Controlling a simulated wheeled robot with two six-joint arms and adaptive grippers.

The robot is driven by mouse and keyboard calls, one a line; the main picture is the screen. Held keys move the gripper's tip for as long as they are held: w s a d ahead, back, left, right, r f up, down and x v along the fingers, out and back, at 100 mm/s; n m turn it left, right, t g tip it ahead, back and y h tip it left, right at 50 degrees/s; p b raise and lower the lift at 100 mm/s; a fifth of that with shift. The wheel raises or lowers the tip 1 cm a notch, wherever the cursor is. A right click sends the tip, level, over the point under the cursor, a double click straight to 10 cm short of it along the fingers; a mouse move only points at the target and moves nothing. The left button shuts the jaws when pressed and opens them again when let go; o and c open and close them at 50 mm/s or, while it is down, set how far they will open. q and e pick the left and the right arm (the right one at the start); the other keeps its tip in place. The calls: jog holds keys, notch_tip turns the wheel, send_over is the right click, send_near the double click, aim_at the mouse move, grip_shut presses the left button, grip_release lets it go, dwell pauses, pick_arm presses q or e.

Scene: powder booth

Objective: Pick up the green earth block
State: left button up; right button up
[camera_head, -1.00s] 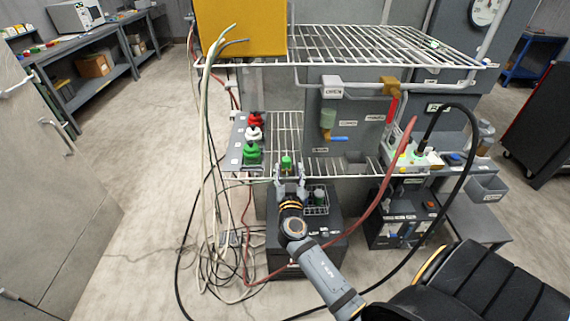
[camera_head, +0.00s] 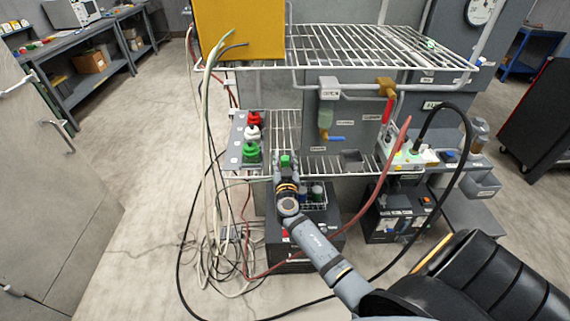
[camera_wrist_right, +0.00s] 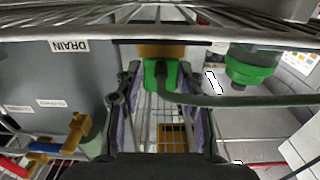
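The small green earth block (camera_head: 286,160) stands near the front edge of the wire shelf in the head view. In the right wrist view, the green block (camera_wrist_right: 158,76) is at top centre, with a dark green cable running from it to the right. My right gripper (camera_head: 286,168) is at the block. In the right wrist view, the fingers of the right gripper (camera_wrist_right: 162,100) are apart, one on each side of the block, with gaps visible between them and it. The block's lower part is partly hidden by the gripper in the head view. My left gripper is not in view.
A panel with red, white and green connectors (camera_head: 251,152) stands left of the block. Loose cables (camera_head: 212,190) hang at the left. The upper wire shelf (camera_head: 380,50) lies above. A valve with a blue handle (camera_head: 331,138) is at the right. A red hose (camera_head: 372,205) crosses lower right.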

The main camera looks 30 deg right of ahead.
jog(key=c, duration=0.6)
notch_tip(320, 180, up, 28)
jog(key=shift+r, duration=0.1)
jog(key=shift+c, duration=0.2)
